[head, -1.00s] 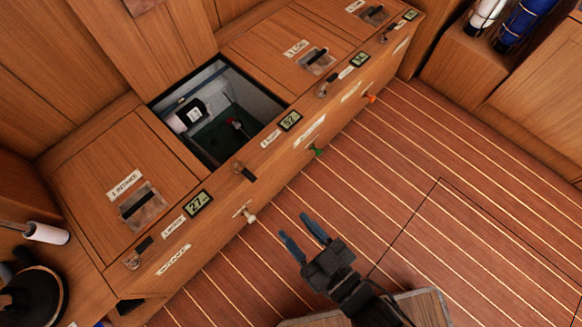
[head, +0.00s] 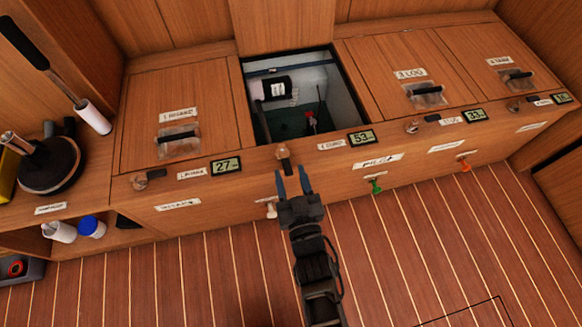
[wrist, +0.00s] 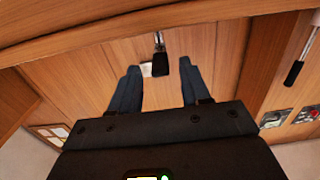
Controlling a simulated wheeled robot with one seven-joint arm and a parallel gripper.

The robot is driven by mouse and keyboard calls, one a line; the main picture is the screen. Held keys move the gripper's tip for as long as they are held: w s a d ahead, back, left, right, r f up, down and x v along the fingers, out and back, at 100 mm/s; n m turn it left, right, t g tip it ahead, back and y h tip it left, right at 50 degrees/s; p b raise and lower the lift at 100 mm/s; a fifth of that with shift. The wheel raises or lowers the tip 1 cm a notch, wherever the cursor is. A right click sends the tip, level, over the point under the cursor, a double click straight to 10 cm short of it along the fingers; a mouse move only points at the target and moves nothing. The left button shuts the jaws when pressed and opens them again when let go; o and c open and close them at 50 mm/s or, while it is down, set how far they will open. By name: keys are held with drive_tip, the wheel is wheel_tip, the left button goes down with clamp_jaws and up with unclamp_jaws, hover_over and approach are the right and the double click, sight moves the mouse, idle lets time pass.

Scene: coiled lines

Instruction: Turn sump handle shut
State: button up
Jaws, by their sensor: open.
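The sump handle is the small lever (head: 283,153) on the cabinet's front edge, before the open hatch (head: 252,92). A small label (head: 330,145), too small to read surely, lies right of it. In the wrist view its metal pivot and black grip (wrist: 160,64) show, the grip pointing towards me, across the edge. The neighbouring levers' grips lie along the edge. My gripper (head: 291,176) is open and empty, just in front of this lever. In the wrist view the grip appears between my two blue fingers (wrist: 160,76); I cannot see contact.
A similar lever (head: 140,181) is at the left and another (head: 412,127) at the right. White (head: 271,210), green (head: 375,186) and orange (head: 464,165) knobs stick out of the cabinet front below. The striped floor (head: 420,250) is clear.

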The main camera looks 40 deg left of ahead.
sight(285, 159)
drive_tip(key=shift+b+x, duration=0.35)
drive_tip(key=shift+x, duration=1.3)
clamp_jaws()
